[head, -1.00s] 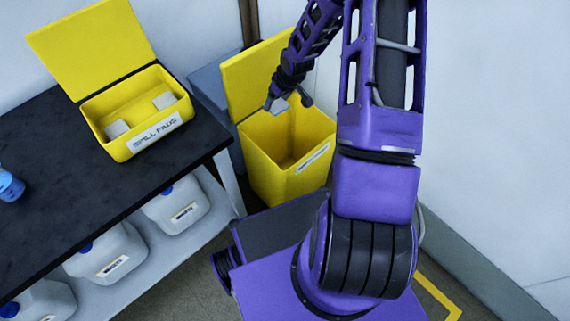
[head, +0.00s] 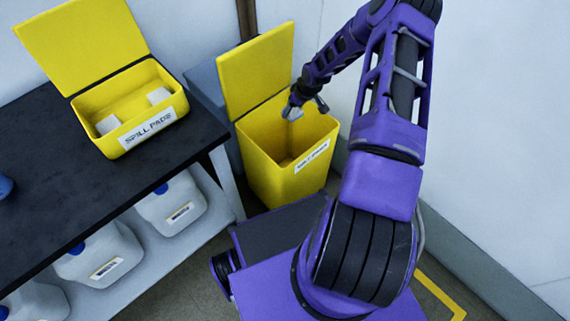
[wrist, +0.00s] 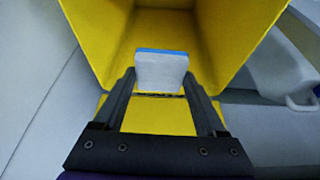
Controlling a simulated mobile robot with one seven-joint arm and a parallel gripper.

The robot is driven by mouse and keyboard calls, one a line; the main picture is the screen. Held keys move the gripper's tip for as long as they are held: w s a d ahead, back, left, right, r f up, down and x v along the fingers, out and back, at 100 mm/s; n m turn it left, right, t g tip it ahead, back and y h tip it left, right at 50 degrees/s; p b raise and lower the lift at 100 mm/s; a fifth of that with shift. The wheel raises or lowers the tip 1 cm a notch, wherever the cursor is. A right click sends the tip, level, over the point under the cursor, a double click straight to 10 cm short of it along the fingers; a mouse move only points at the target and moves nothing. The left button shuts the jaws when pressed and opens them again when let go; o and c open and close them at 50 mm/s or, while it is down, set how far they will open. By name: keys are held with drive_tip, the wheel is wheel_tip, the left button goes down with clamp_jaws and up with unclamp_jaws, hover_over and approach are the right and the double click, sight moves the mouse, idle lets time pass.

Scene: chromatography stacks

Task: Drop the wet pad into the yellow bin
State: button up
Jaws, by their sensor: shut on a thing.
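The wet pad (wrist: 161,72) is a pale block with a blue edge, held between my gripper's fingers in the wrist view. My gripper (head: 305,108) is shut on the pad, which shows in the head view as a small grey-white piece (head: 294,113). The yellow bin (head: 267,164) stands on the floor with its lid (head: 257,70) raised and a white label on its front. My gripper and the pad are over the bin's open mouth. In the wrist view the bin's yellow walls (wrist: 100,40) surround the pad. The exact height of the pad against the rim is hard to tell.
A yellow spill pads box (head: 120,150) with its lid open sits on the dark bench (head: 40,165), with two pale pads inside. White jugs (head: 170,206) stand on the shelf below. A pale wall (head: 500,120) rises at the right.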

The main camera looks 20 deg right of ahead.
drive_tip(key=shift+f, duration=0.45)
drive_tip(key=o, duration=1.2)
drive_tip(key=shift+o, duration=0.2)
drive_tip(key=p+v, duration=0.3)
drive_tip(key=v, duration=1.4)
drive_tip(key=shift+r, duration=0.25)
